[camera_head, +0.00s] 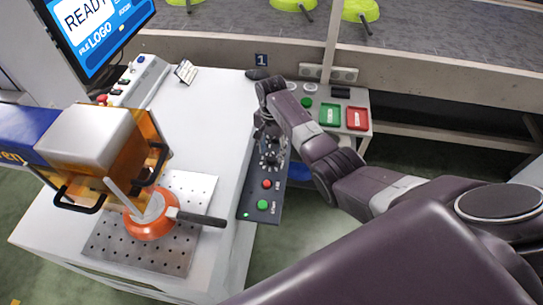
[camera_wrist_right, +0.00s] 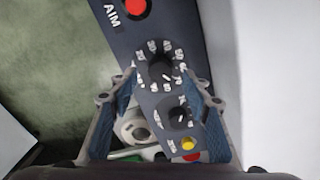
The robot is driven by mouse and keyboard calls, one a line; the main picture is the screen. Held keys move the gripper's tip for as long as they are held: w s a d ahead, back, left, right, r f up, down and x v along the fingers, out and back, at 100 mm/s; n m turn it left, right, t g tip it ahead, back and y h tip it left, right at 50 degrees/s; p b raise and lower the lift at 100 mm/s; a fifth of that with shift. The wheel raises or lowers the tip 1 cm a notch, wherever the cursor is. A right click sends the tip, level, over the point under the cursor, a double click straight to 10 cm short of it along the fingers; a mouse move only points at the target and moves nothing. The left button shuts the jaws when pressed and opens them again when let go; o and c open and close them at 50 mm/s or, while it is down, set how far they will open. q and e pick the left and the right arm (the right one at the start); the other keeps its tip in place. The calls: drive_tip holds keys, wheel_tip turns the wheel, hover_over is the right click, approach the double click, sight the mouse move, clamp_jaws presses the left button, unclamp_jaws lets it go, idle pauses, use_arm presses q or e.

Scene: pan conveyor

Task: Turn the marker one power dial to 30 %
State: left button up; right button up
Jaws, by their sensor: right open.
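The dark control panel (camera_head: 249,193) runs along the right edge of the white marker table. Its black power dial (camera_wrist_right: 160,70), ringed by white numbers, shows in the right wrist view; its exact setting is too blurred to read. The dial also shows in the head view (camera_head: 270,160). My right gripper (camera_head: 267,139) points down over the far part of the panel. In the wrist view its open fingers (camera_wrist_right: 165,82) stand on either side of the dial, with nothing held. I cannot tell whether they touch it. My left gripper is not in view.
A second knob (camera_wrist_right: 178,116) and a yellow button (camera_wrist_right: 190,143) lie close to the dial. A red button (camera_head: 267,184) and green button (camera_head: 262,204) are nearer. An orange pan (camera_head: 151,224) sits on the perforated plate (camera_head: 199,190). A screen (camera_head: 100,28) reads READY.

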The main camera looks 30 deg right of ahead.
sight(271, 158)
drive_tip(key=shift+f, duration=1.55)
drive_tip(key=shift+c, duration=0.2)
drive_tip(key=c, duration=1.1)
